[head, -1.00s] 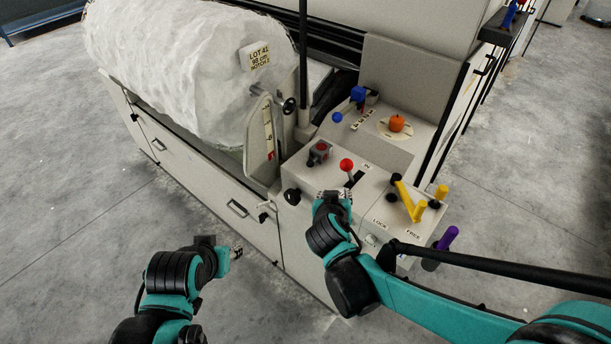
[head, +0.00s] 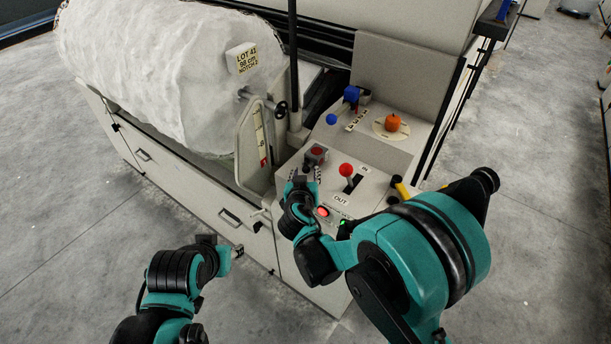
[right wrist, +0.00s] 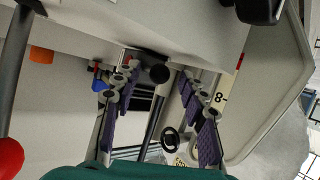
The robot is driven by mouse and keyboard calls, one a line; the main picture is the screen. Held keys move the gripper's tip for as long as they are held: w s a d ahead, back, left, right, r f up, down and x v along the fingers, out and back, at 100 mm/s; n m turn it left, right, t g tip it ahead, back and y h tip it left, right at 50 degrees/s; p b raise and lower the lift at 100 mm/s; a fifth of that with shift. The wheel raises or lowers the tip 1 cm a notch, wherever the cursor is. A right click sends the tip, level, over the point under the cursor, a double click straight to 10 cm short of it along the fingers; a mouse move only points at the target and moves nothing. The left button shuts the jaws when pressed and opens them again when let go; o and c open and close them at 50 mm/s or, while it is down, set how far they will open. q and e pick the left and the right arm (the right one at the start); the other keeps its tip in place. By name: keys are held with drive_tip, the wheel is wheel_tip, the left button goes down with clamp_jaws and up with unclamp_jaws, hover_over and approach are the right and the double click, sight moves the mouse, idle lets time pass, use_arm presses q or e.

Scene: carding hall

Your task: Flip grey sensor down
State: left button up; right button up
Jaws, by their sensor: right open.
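The likely grey sensor is a small grey block with a red round face (head: 316,153) on the sloped console, left of the red ball lever (head: 346,170). In the head view it stands just beyond the fingertips of my right gripper (head: 304,182), with a small apparent gap. My right gripper also shows in the right wrist view (right wrist: 155,85), its purple-padded fingers spread apart with nothing gripped. Whether they flank the grey block is unclear there. My left gripper (head: 237,251) hangs low in front of the machine; its fingers are too small to read.
Blue (head: 351,94) and orange (head: 393,122) knobs stand higher on the console (head: 371,148). Yellow levers (head: 400,188) are partly hidden by my right arm. A scale plate (head: 261,135) and the white roll (head: 160,75) are on the left. Floor in front is clear.

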drive_tip(key=shift+w, duration=0.1)
clamp_jaws()
